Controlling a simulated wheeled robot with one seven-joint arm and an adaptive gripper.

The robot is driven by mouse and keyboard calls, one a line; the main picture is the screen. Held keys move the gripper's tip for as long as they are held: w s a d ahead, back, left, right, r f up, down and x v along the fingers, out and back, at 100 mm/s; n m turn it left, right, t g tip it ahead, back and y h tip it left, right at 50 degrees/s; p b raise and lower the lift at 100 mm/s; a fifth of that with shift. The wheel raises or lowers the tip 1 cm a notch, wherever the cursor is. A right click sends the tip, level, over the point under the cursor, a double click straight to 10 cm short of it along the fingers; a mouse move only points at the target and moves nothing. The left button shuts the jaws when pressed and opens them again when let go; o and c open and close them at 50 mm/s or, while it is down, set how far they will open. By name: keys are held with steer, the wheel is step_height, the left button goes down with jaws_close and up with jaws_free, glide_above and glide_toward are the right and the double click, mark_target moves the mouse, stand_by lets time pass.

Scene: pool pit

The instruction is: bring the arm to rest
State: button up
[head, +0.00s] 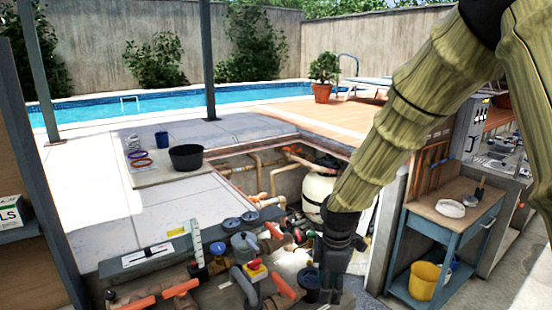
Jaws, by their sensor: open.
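My arm (405,100) comes down from the upper right, with yellowish, bamboo-like links. My gripper (330,290) points down at the bottom middle, in front of the pipework of the pit. It is black, its fingertips are near the lower edge of the picture, and nothing is seen held in it. A dark cup-like part (308,278) shows close to its left side; I cannot tell whether they touch.
Pipes and orange-handled valves (283,286) crowd the bottom middle. A cream filter tank (317,190) stands behind my gripper. The paving (100,215) at left is mostly clear.

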steer(key=s+d+f+m+b, duration=0.15)
steer(key=s+f+m, duration=0.35)
steer(key=f, duration=0.8)
steer(key=s+d+f+m+b, duration=0.1)
steer(key=s+f+m+b, duration=0.15)
steer(key=s+f, duration=0.7)
steer(key=s+d+f+m+b, duration=0.1)
steer(key=s+d+f+m, duration=0.2)
steer(key=s+f, duration=0.7)
steer(key=s+d+f+m+b, duration=0.2)
steer(key=s+d+f+m, duration=0.1)
steer(key=s+f+m, duration=0.4)
steer(key=s+f, duration=0.3)
steer(key=shift+s+d, duration=0.35)
steer(key=shift+s, duration=0.05)
